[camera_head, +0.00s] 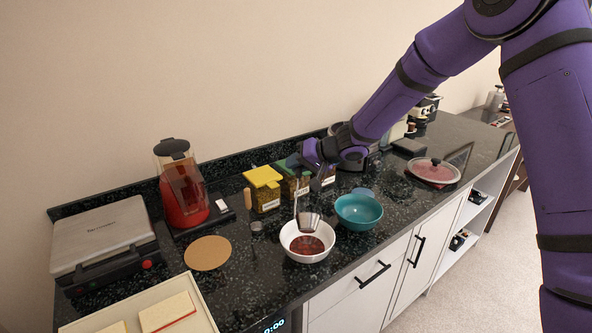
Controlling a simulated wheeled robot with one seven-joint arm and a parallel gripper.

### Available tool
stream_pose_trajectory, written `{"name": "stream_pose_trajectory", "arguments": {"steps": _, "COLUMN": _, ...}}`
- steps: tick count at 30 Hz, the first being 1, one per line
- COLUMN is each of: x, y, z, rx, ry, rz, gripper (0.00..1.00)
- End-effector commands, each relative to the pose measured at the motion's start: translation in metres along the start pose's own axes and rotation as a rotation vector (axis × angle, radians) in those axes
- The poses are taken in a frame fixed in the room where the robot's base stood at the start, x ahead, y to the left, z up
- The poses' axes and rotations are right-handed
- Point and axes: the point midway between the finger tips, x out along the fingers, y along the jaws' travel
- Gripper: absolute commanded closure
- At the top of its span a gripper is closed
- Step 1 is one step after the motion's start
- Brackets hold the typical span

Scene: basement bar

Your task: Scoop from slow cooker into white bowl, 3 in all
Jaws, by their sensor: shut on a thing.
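The white bowl (284,241) stands on the dark counter with reddish-brown food (307,246) in its bottom. My gripper (300,166) is shut on the handle of a metal scoop (309,222), up behind the bowl. The scoop hangs down with its cup over the white bowl's far part and looks tilted. I cannot tell whether anything is left in the cup. A dark, rounded appliance (373,163) behind my gripper may be the slow cooker. My arm hides most of it, and its inside does not show.
A teal bowl (358,212) stands close right of the white bowl. Yellow-lidded (262,188) and green-lidded containers stand behind. A cork mat (208,253), red blender (184,195) and grill press (103,240) are left. A glass lid (435,171) lies right. The counter's front edge is near the bowl.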

Motion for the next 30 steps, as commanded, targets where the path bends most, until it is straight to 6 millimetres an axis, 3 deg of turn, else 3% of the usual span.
{"name": "stream_pose_trajectory", "arguments": {"steps": 10, "x": -0.021, "y": -0.030, "z": 0.002, "rx": -0.163, "ry": 0.121, "rz": 0.000, "gripper": 1.00}}
{"name": "stream_pose_trajectory", "arguments": {"steps": 30, "x": -0.057, "y": -0.078, "z": 0.036, "rx": -0.497, "ry": 0.370, "rz": -0.001, "gripper": 1.00}}
